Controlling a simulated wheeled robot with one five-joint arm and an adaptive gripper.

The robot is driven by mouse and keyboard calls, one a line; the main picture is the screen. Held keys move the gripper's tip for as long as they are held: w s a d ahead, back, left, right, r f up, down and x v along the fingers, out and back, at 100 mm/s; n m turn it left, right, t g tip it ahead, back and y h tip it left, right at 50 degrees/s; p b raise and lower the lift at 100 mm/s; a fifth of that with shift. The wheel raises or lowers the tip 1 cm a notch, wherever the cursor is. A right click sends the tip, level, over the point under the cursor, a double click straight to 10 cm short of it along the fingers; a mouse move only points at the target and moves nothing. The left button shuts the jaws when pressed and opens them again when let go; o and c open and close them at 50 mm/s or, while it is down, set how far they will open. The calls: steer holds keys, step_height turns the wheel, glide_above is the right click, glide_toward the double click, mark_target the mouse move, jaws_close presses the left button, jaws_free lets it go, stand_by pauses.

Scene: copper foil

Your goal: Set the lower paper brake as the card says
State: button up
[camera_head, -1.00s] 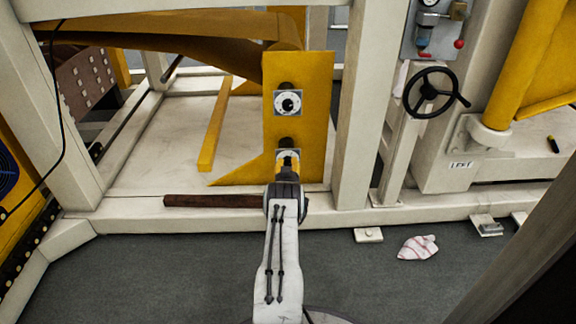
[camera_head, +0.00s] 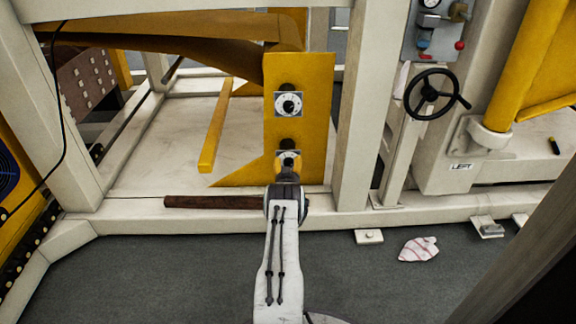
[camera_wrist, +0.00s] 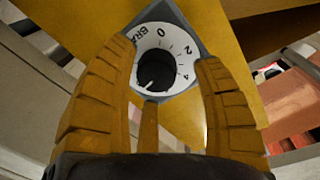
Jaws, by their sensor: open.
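The lower paper brake dial (camera_head: 288,154) sits on a yellow upright plate (camera_head: 312,118), below a similar upper dial (camera_head: 289,104). In the wrist view the lower dial (camera_wrist: 179,43) has a white ring with 0, 2, 4 and the letters "BRA". Its black knob (camera_wrist: 157,74) carries a small pale mark toward the lower left. My gripper (camera_head: 288,167) is at the lower dial. In the wrist view its two yellow fingers (camera_wrist: 165,58) are apart, one on each side of the knob, with no clear contact. They hide parts of the dial. I see no readable setting card.
A pale machine frame (camera_head: 350,110) surrounds the plate, with its low rail (camera_head: 130,215) in front. A brown bar (camera_head: 210,202) lies by the rail. A black handwheel (camera_head: 432,94) stands to the right. A striped cloth (camera_head: 418,249) lies on the grey floor.

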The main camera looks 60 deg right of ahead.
steer(key=shift+s, duration=0.1)
steer(key=v, duration=1.2)
stand_by(0.4)
stand_by(0.5)
